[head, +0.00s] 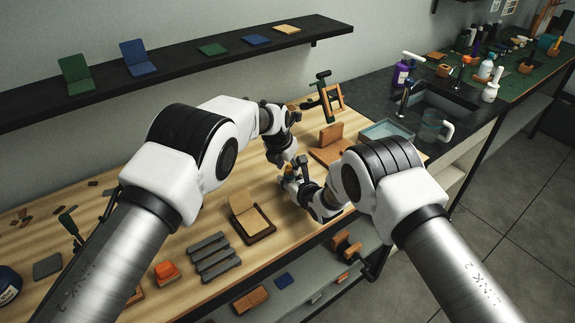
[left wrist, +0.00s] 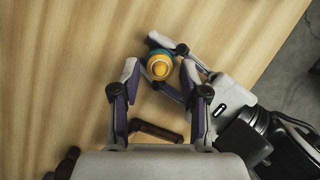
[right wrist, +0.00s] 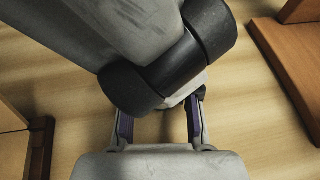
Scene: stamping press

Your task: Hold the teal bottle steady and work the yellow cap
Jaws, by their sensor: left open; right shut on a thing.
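The teal bottle (left wrist: 155,52) stands on the wooden bench, seen from above in the left wrist view, with its round yellow cap (left wrist: 160,69) on top. Its teal edge shows around the cap. My left gripper (left wrist: 160,65) is open, with one finger on either side of the cap and a visible gap to each. My right gripper (head: 297,182) comes in from the right, below the left one, and is shut on the bottle. In the right wrist view my left arm covers the bottle and part of the right fingertips (right wrist: 160,108).
A brown wooden holder (head: 252,217) and grey bars (head: 212,257) lie at the front of the bench (head: 205,220). A wooden stand (head: 330,145) and a glass tray (head: 386,132) are behind, to the right. A dark shelf (head: 180,72) hangs along the wall.

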